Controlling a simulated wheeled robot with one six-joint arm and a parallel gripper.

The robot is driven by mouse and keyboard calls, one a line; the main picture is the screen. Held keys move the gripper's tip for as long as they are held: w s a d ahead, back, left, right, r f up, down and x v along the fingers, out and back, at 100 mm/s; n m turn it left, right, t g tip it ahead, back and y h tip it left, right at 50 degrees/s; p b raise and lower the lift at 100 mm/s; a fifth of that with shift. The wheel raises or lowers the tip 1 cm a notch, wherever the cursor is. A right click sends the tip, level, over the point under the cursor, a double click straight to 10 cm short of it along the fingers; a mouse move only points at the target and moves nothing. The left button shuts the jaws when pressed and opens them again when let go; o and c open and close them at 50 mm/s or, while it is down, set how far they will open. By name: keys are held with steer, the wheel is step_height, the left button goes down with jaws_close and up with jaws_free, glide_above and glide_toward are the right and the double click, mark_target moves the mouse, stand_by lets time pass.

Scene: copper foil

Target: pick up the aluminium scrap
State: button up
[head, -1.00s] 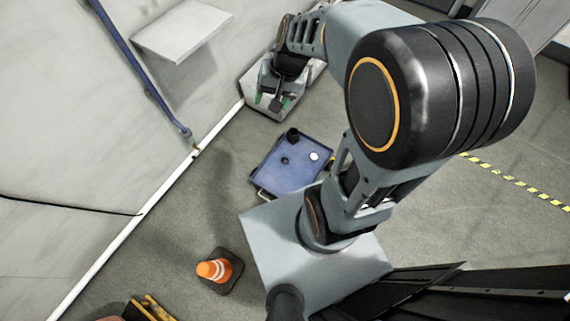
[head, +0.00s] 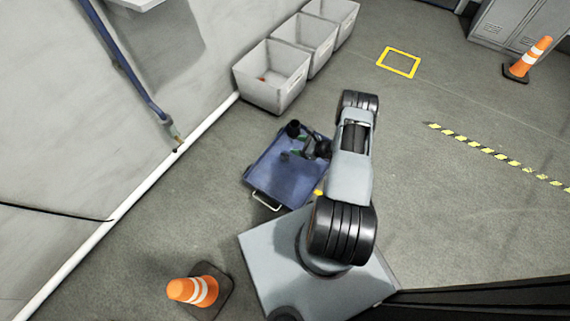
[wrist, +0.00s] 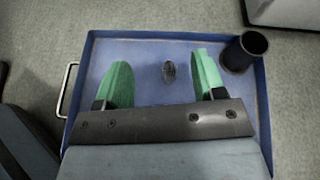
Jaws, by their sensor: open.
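A small dark grey lump (wrist: 168,70) lies on the floor of the blue tray cart (wrist: 150,48), between and slightly beyond my green fingertips in the wrist view. I cannot tell whether it is the aluminium scrap. It shows as a dark spot in the head view (head: 285,156). My gripper (wrist: 162,62) is open and empty, pointing down over the cart; it also shows in the head view (head: 296,147). No pale piece shows on the cart now; my gripper and arm hide part of its surface.
A black cup (wrist: 243,52) stands in the cart's far right corner in the wrist view. Grey bins (head: 272,76) line the wall; the nearest holds something small and orange-red. A traffic cone (head: 195,290) stands near my base. Floor right of the cart is open.

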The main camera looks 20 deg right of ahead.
mark_target(287, 157)
steer(key=s+f+m, duration=0.1)
steer(key=f, duration=0.2)
steer(key=s+d+f+m+t+h+b, duration=0.1)
steer(key=f, duration=0.3)
steer(key=s+f+m+h+b, duration=0.1)
steer(key=f, duration=0.3)
steer(key=shift+d+m+t, duration=0.3)
steer(key=shift+d+m, duration=0.05)
steer(key=shift+m, duration=0.05)
steer(key=b+x, duration=0.1)
steer(key=x, duration=0.2)
steer(key=f+b+x, duration=0.1)
steer(key=b+x, duration=0.1)
steer(key=x, duration=0.2)
steer(key=shift+b, duration=0.3)
steer(key=shift+b+x, duration=1.4)
steer(key=shift+x, duration=0.95)
steer(key=shift+w+a+f, duration=0.2)
steer(key=shift+w+a, duration=0.15)
steer(key=shift+w, duration=0.2)
steer(key=c, duration=1)
